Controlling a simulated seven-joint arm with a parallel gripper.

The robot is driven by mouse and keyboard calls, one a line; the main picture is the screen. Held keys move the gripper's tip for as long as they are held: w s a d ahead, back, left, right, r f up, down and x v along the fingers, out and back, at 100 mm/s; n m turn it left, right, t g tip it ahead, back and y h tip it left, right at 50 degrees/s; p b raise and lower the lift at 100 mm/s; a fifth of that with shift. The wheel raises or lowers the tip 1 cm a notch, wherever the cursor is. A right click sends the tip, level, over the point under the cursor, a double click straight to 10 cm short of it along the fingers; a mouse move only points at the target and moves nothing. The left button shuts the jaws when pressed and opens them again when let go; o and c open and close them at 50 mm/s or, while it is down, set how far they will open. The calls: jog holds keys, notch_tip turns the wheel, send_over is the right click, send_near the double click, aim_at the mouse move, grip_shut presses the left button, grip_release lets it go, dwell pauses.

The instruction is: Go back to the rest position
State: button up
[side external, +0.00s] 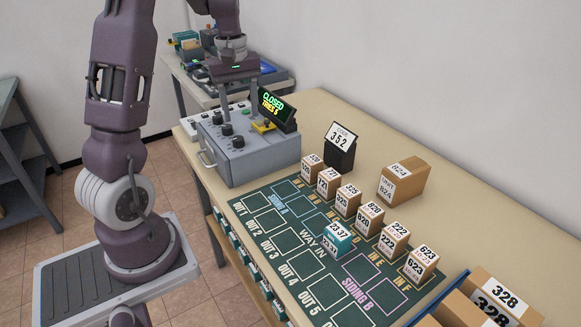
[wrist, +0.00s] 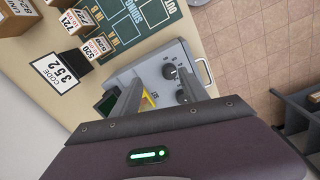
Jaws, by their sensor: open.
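My gripper (side external: 240,108) is open and empty, pointing down over the grey control box (side external: 250,160) at the far left end of the table. In the wrist view its two fingers (wrist: 160,88) stand apart in front of the box (wrist: 150,70), which has dark knobs (wrist: 170,72) and a yellow part (wrist: 148,98) partly hidden by the fingers. In the side view the yellow part (side external: 264,126) lies close to the fingers; whether they touch it I cannot tell. A display (side external: 271,103) on the box reads CLOSED.
A code card 352 (side external: 341,139) stands behind several numbered boxes (side external: 348,200) on the green mat (side external: 285,236). A teal block (side external: 338,240) sits on the mat. A larger box 824 (side external: 403,181) stands at the back. A blue-edged tray (side external: 455,287) holds boxes at front right.

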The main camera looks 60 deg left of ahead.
jog(key=s+d+r+m+t, duration=0.1)
jog(key=d+r+m, duration=0.25)
jog(key=d, duration=0.35)
jog(key=s+d+r+m+t, duration=0.1)
jog(key=d+r+m, duration=0.1)
jog(key=d+r, duration=0.35)
jog(key=s+d+m+t, duration=0.3)
jog(key=s+d+m, duration=0.6)
jog(key=s+d, duration=0.4)
jog(key=shift+s+d+f, duration=0.25)
jog(key=shift+s+d, duration=0.1)
jog(key=shift+d, duration=0.6)
jog(key=shift+m, duration=0.25)
